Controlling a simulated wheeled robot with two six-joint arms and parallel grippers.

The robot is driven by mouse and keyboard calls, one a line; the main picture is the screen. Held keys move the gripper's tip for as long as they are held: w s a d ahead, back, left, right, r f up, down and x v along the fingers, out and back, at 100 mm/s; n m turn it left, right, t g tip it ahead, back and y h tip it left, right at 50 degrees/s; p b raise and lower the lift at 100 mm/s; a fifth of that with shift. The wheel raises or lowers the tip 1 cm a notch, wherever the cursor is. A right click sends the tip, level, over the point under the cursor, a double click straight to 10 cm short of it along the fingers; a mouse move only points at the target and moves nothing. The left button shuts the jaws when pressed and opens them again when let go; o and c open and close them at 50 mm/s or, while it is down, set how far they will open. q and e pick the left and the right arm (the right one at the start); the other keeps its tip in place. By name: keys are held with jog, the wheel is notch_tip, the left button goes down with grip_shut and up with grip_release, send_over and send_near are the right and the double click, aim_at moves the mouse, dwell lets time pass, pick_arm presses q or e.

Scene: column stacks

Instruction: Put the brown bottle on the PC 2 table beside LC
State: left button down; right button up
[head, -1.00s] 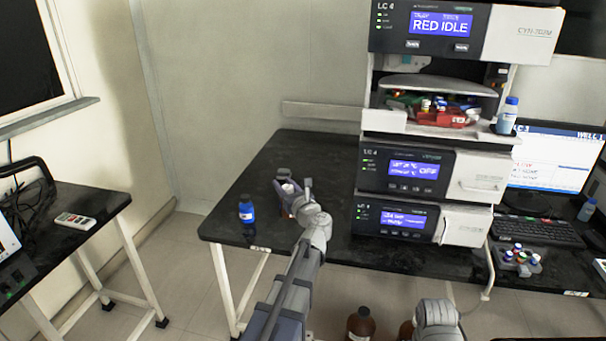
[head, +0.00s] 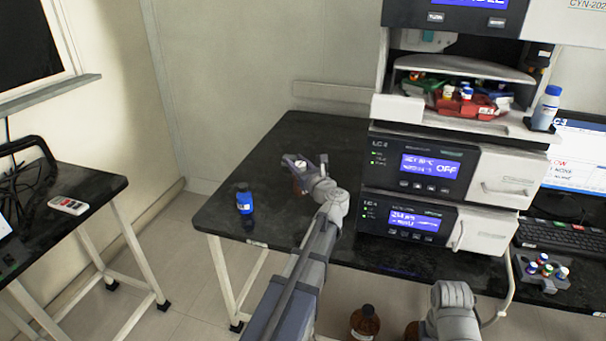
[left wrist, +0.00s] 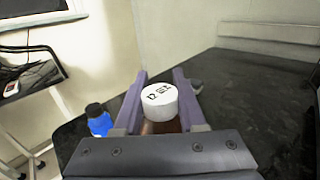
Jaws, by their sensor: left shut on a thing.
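My left gripper (head: 305,164) is shut on a brown bottle (head: 302,184) with a white cap, over the black table (head: 262,172) left of the LC stack (head: 410,173). In the left wrist view the cap (left wrist: 160,100), with dark print, sits upright between the two fingers, and a little brown body (left wrist: 160,127) shows below it. Most of the bottle is hidden by the gripper and arm, so I cannot tell whether its base touches the table. My right gripper is not in view; a grey link of my right arm shows at the lower right.
A blue bottle (head: 244,200) stands near the table's left front corner; it also shows in the left wrist view (left wrist: 99,122). The tabletop behind is bare. Another brown bottle (head: 365,322) is low in front. A side table (head: 95,195) holds a remote.

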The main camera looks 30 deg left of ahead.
aim_at(297, 187)
pick_arm(q)
jog(key=shift+f+b, duration=4.3)
jog(key=shift+f, duration=0.4)
jog(key=shift+f, duration=0.15)
jog(key=shift+c, duration=2.4)
grip_release()
jog(key=shift+d+r, duration=0.1)
jog(key=shift+r, duration=0.15)
jog(key=v, duration=1.1)
jog(key=shift+s+d+f, duration=0.15)
jog(key=shift+s+d, duration=0.15)
jog(key=shift+d, duration=0.05)
